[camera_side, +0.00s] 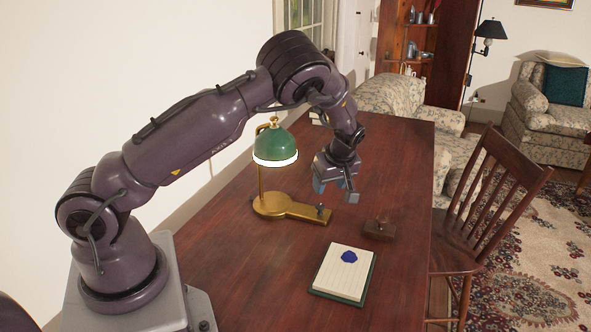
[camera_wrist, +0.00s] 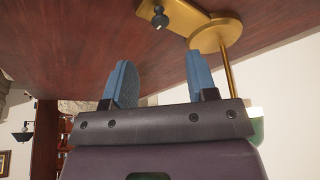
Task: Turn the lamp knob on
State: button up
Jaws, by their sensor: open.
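A brass desk lamp with a green shade (camera_side: 275,144) stands on the wooden desk. A bright white band runs along the shade's lower edge. Its brass base (camera_side: 283,207) has an arm reaching to the right, with a small dark knob (camera_side: 321,210) at the end. In the wrist view the knob (camera_wrist: 159,18) sits near the top edge, beyond the fingertips. My gripper (camera_side: 335,193) is just above the knob's end of the base. In the wrist view my gripper (camera_wrist: 158,64) is open, its blue fingers apart and empty, with no visible contact on the knob.
A notepad (camera_side: 340,284) with a blue blob on it lies near the desk's front. A small dark wooden object (camera_side: 379,230) lies right of the knob. A wooden chair (camera_side: 489,195) stands at the desk's right edge.

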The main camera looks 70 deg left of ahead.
jog(key=s+d+r+m+h, duration=0.5)
jog(key=s+d+r+m, duration=0.9)
jog(key=s+d, duration=0.1)
jog(key=shift+s+r+t, duration=0.2)
jog(key=shift+r+t, duration=0.1)
dwell(0.4)
jog(key=s+d+r+m+t, duration=0.3)
jog(key=s+r+m+t, duration=0.1)
jog(key=s+r, duration=0.5)
jog(key=shift+s+t, duration=0.2)
jog(key=shift+t, duration=0.3)
